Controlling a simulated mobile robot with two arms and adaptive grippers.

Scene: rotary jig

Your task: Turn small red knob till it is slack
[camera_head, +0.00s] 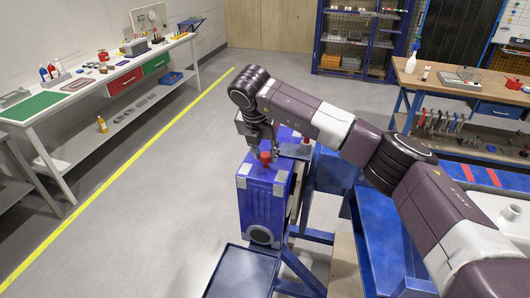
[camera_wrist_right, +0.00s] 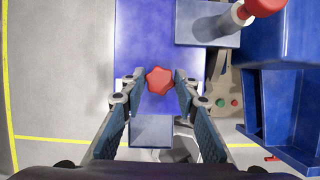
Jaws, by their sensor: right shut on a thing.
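The small red knob (camera_wrist_right: 159,80) is a lobed knob on the top face of the blue jig box (camera_wrist_right: 127,45). In the head view the knob (camera_head: 265,158) shows below my right wrist, on top of the box (camera_head: 262,205). My right gripper (camera_wrist_right: 160,86) comes down over it, with one finger on each side, shut on the knob. In the head view the right gripper (camera_head: 264,152) partly covers the knob. I cannot tell from the picture whether the knob is tight or slack. My left gripper is in neither view.
A second, larger red knob (camera_wrist_right: 262,5) stands on a pale post beside the grip. A green and a red button (camera_wrist_right: 220,103) sit close by. A blue tray (camera_head: 243,272) lies in front of the box. The floor to the left is clear up to the white bench (camera_head: 110,75).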

